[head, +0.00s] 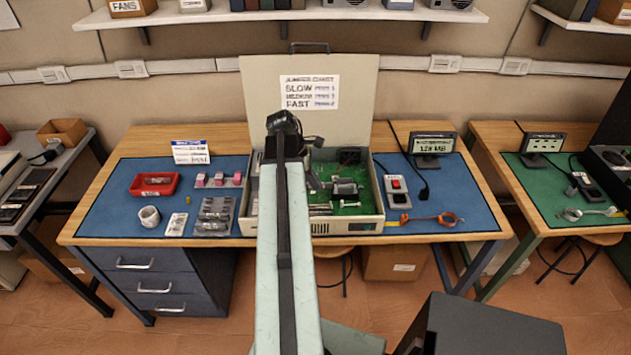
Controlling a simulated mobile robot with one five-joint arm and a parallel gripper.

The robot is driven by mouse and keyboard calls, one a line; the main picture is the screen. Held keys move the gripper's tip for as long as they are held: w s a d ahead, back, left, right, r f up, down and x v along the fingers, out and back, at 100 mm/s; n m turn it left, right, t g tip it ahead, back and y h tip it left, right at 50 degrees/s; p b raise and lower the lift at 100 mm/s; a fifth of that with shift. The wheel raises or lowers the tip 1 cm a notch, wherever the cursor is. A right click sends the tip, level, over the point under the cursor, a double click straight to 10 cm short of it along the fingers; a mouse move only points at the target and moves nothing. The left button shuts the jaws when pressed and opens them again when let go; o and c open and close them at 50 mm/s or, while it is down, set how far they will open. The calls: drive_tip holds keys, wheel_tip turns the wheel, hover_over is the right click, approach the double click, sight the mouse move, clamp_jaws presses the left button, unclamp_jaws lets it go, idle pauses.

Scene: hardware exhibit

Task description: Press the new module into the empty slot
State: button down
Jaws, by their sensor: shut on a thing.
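An opened computer case (375,192) stands on the blue mat, its lid raised at the back. A green board (350,209) shows inside it. My arm crosses in front of the case and hides its left part. Pale slot-like strips (320,208) lie on the board below the gripper. I cannot tell which slot is empty, or whether the module touches one.
A grey tray (213,216) with dark pieces, a red bin (155,184) and a white cup (149,216) stand left of the case. A switch box (397,192), a small display (433,145) and an orange strap (432,218) are at right. The raised lid (350,85) blocks the back.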

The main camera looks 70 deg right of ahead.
drive_tip(key=shift+w+a+f+b, duration=0.15)
drive_tip(key=shift+w+f+b, duration=0.05)
drive_tip(key=shift+f+b, duration=0.35)
drive_tip(key=b, duration=0.5)
hover_over(318, 208)
drive_tip(key=w, duration=0.2)
wheel_tip(318, 208, down, 5)
drive_tip(key=shift+s+r, duration=0.15)
drive_tip(key=shift+r, duration=0.05)
drive_tip(key=shift+f+b, duration=0.35)
drive_tip(key=shift+f, duration=0.15)
drive_tip(key=shift+f+b, duration=1.05)
idle(0.5)
drive_tip(key=c, duration=1.5)
unclamp_jaws()
